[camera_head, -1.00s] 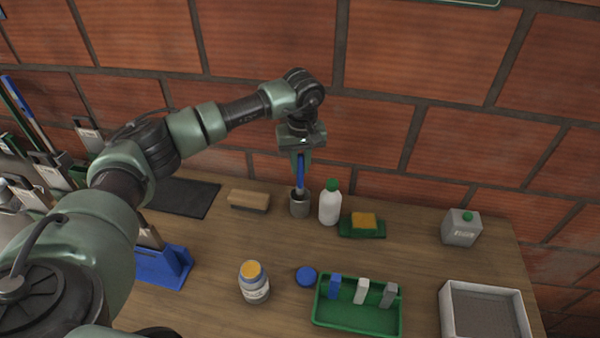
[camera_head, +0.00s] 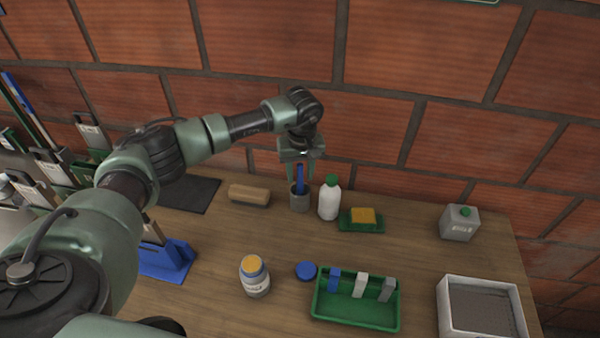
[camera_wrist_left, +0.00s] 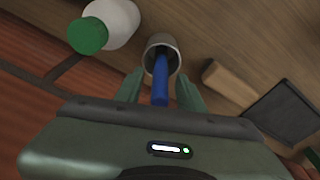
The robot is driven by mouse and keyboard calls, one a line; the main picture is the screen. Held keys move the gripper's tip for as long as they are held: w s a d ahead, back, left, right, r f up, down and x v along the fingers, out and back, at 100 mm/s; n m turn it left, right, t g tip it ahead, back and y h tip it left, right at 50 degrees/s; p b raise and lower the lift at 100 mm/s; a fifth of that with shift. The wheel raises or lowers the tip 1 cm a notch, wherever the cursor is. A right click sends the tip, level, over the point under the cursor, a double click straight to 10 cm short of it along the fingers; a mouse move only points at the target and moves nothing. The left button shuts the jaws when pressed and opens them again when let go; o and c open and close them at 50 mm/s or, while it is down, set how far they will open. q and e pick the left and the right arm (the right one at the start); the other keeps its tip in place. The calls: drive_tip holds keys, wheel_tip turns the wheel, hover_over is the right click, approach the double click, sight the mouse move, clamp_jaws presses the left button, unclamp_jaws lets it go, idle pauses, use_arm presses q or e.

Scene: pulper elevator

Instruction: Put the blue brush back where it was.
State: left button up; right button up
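The blue brush (camera_head: 299,179) stands in a grey cup (camera_head: 300,203) at the back of the table, near the wall. Its lower end is hidden inside the cup. My left gripper (camera_head: 300,176) is above the cup, pointing down, with a finger on each side of the brush handle. In the left wrist view the fingers (camera_wrist_left: 159,85) are spread, with gaps between them and the blue handle (camera_wrist_left: 160,82). The handle leans against the rim of the cup (camera_wrist_left: 163,42). My right gripper is not in view.
A white bottle with a green cap (camera_head: 329,199) stands close right of the cup. A wooden block (camera_head: 249,195) lies to its left, a sponge on a green holder (camera_head: 361,223) to its right.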

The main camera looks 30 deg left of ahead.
use_arm(q)
drive_tip(key=shift+r, duration=0.3)
wheel_tip(320, 180, up, 12)
drive_tip(key=s+d+b, duration=0.1)
drive_tip(key=b, duration=0.3)
drive_tip(key=shift+f, duration=0.15)
drive_tip(key=shift+s+a, duration=0.1)
drive_tip(key=shift+s, duration=0.05)
